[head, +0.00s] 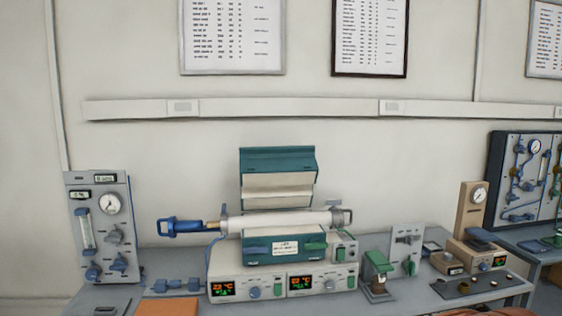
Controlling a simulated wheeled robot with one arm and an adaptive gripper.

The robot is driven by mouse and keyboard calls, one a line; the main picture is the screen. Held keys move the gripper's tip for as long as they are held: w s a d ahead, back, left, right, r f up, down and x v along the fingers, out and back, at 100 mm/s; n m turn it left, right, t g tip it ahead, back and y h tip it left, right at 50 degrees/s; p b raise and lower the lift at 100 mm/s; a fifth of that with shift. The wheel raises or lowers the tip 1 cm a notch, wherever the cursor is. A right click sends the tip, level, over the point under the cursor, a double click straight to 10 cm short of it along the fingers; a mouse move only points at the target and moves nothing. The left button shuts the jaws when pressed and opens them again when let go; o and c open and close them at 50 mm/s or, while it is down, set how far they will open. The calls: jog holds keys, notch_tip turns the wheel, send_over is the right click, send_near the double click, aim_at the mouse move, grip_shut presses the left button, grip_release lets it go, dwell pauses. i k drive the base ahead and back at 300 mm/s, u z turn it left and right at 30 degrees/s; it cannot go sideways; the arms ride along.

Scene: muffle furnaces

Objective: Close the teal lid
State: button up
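The teal lid (277,160) stands raised at the back of a tube furnace in the head view, with its pale inner lining facing me. The furnace's teal lower body (262,247) sits below it, on a light control base with two lit displays. A white tube (280,222) lies across the furnace between lid and body, with a blue fitting (182,226) at its left end and a grey metal fitting at its right end. A green handle-like part (315,246) shows on the front of the body. My gripper is not in view.
A gauge panel (103,226) stands left of the furnace. To the right are a small green device (378,270), a grey panel and a tan gauge stand (473,210). An orange pad (167,307) lies at the front left. The wall above the lid is clear up to the rail.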

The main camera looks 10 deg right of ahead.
aim_at(272, 178)
jog(key=u, duration=0.3)
jog(key=i, duration=0.95)
jog(key=u, duration=0.4)
jog(key=i, duration=1.05)
jog(key=z, duration=0.05)
